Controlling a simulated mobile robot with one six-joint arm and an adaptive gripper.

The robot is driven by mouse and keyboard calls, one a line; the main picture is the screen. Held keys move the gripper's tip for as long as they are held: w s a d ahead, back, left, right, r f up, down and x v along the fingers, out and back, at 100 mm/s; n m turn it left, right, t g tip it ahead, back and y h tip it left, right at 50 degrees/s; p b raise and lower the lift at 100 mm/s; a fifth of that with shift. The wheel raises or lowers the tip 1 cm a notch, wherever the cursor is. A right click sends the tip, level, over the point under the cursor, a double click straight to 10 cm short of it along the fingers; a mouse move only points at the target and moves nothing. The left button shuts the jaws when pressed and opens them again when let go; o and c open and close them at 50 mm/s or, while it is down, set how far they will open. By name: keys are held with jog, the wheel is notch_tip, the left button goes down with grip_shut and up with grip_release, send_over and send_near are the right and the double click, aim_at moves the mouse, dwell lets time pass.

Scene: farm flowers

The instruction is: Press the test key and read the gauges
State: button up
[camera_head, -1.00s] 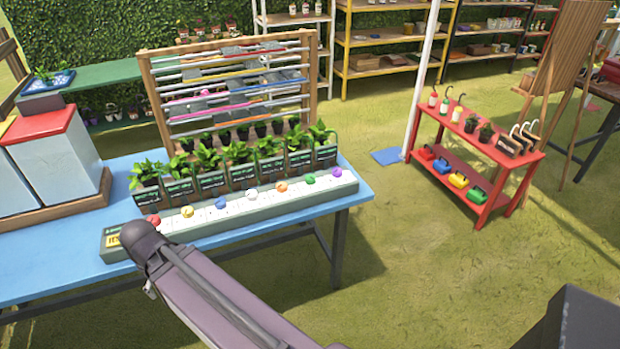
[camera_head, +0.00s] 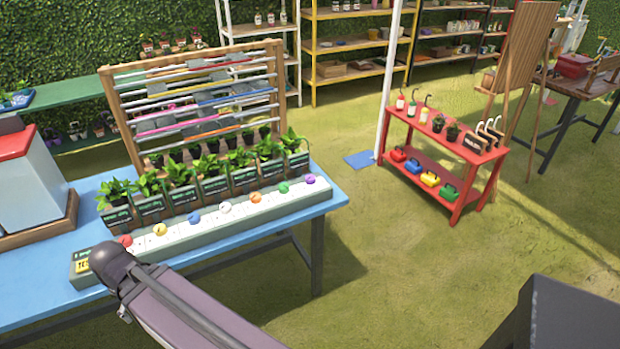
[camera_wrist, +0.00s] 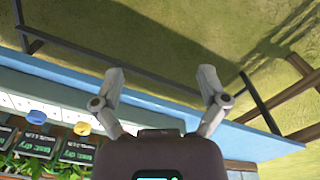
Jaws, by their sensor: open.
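A long grey-green panel (camera_head: 215,225) lies along the front of the blue table (camera_head: 308,190) in the head view. It bears a row of coloured knobs, from the red knob (camera_head: 124,240) to the purple knob (camera_head: 310,179). A yellow label (camera_head: 82,266), apparently reading TEST, is at its left end, partly beside my dark arm. Labelled potted plants (camera_head: 180,185) stand behind it, before a wooden frame (camera_head: 280,95) with bars and coloured strips. My gripper (camera_wrist: 161,82) is open and empty in the wrist view, over the table's front edge. The head view does not show its fingers.
A red-and-white box (camera_head: 25,185) stands on the table's left. A white pole (camera_head: 388,85) rises between. Grass before the stand is clear.

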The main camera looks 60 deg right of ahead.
grip_shut()
dwell(0.3)
dwell(1.1)
